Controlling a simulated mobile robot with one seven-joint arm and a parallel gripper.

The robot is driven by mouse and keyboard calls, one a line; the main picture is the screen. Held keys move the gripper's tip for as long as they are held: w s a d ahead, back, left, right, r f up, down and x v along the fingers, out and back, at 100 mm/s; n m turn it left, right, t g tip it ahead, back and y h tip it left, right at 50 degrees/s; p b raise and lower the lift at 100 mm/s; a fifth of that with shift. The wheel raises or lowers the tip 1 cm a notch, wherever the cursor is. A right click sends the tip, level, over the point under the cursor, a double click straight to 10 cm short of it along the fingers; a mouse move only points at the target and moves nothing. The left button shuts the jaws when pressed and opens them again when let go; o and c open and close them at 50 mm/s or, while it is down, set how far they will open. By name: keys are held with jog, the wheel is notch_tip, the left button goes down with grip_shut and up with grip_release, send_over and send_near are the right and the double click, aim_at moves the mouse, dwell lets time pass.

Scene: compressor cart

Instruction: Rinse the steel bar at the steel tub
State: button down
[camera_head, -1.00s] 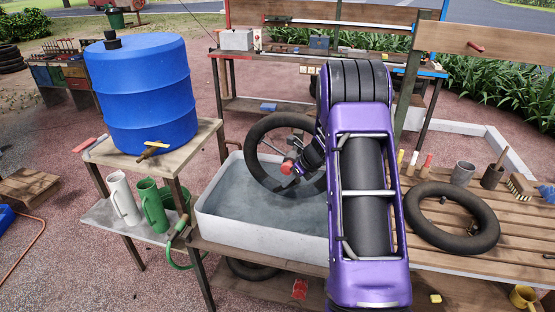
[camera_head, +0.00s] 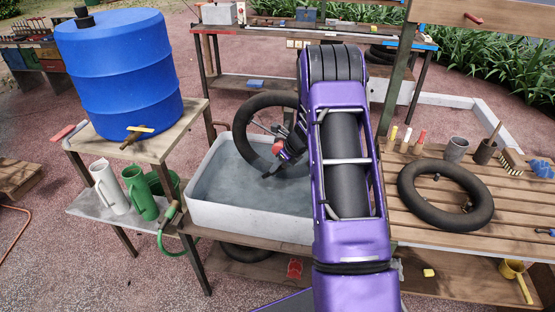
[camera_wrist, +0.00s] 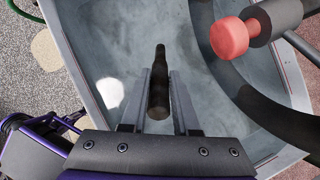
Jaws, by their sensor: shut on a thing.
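My gripper (camera_wrist: 161,74) is shut on the dark steel bar (camera_wrist: 158,85), whose far end sticks out past the fingertips. The bar and the fingers are over the inside of the steel tub (camera_head: 245,222). The tub also fills most of the wrist view (camera_wrist: 84,40), with grey-blue water in it. I cannot tell whether the bar touches the water. In the head view my purple arm hides much of the tub's right side, and the bar is too small there to make out clearly.
A blue barrel (camera_head: 122,75) stands left, with jugs below. An inner tube (camera_head: 415,205) lies on the slatted bench at right.

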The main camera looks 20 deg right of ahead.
notch_tip(320, 180, down, 13)
jog(key=b, duration=0.9)
jog(key=shift+f, duration=0.15)
jog(key=shift+s+f, duration=0.1)
jog(key=shift+f, duration=0.05)
dwell(0.9)
dwell(1.0)
notch_tip(320, 180, up, 12)
jog(key=p, duration=0.8)
jog(key=shift+f, duration=0.25)
jog(key=shift+r+p, duration=0.5)
jog(key=shift+r, duration=3.45)
